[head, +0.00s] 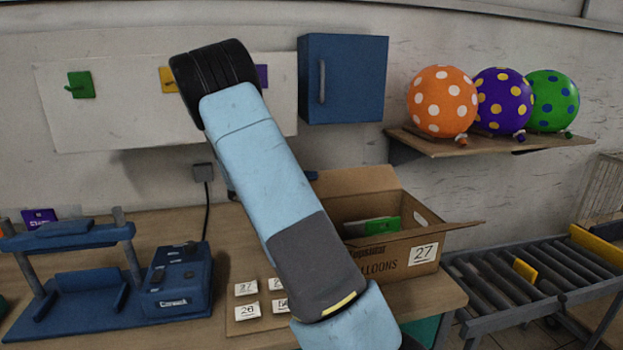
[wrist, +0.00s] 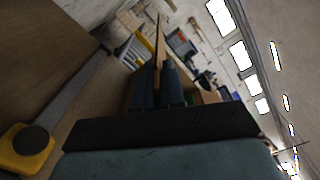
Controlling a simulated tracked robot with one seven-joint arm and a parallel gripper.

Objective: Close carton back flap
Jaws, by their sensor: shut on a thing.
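The brown carton (head: 395,258) stands open near the table's right end, with a "27" label on its front. Its back flap (head: 355,180) stands up at the rear. Its right side flap (head: 452,228) sticks outward. A green item (head: 375,226) shows inside. In the head view my arm hides the carton's left part and most of my gripper. In the wrist view my gripper (wrist: 162,78) is shut on a thin brown panel (wrist: 159,42), which looks like the back flap seen edge-on.
Numbered cards (head: 247,288) lie left of the carton. A blue press machine (head: 75,290) stands at the table's left. A roller conveyor (head: 540,275) is at the right. A shelf (head: 480,144) with balloons and a blue cabinet (head: 345,80) hang behind.

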